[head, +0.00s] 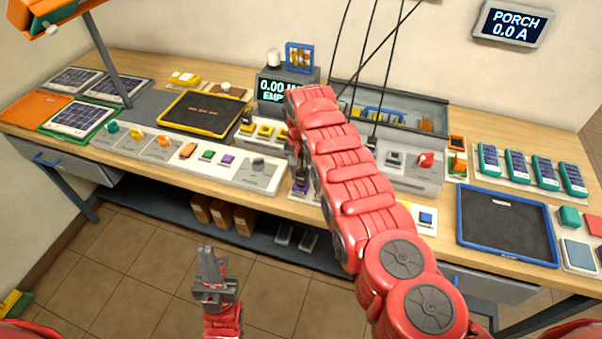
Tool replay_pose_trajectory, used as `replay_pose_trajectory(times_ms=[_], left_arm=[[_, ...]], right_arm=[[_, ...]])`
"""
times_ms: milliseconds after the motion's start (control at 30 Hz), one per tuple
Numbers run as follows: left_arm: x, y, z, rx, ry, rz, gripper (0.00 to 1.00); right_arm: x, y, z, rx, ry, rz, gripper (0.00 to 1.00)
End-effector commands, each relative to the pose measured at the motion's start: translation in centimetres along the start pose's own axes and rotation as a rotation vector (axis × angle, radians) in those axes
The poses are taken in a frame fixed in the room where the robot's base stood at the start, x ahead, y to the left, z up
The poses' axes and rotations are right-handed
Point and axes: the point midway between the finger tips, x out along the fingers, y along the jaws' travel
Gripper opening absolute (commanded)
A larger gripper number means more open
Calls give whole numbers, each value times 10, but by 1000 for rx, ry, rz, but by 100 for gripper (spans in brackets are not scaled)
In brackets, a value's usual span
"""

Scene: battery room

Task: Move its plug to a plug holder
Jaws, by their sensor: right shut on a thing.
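My right arm reaches across the bench from the lower right. Its gripper (299,172) points down at the bench front, largely hidden by the arm, and is shut on a small dark purplish thing (301,187) that looks like a plug. A small pale plate lies under it. My left gripper (208,252) points up in front of the bench, over the floor, empty with its fingers together. Yellow plug-like pieces (265,131) stand in a row left of the right arm. Black cords hang from above; one ends at a dark plug (372,141) over a grey unit. I cannot tell which piece is the plug holder.
A white panel (225,170) with colored knobs and switches runs along the left front. A display box (272,92) and a grey tray (440,113) stand behind. A blue-rimmed dark tray (508,228) and teal devices (516,166) are at right. A lower shelf (262,236) holds boxes.

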Motion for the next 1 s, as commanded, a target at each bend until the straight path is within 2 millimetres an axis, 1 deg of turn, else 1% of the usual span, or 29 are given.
replay_pose_trajectory(times_ms=[433, 1000], left_arm=[[0, 0, 0, 0, 0, 0, 0], [-11, 1, 2, 0, 0, 0, 0]], right_arm=[[1, 0, 0, 0, 0, 0, 0], [12, 0, 0, 0, 0, 0, 0]])
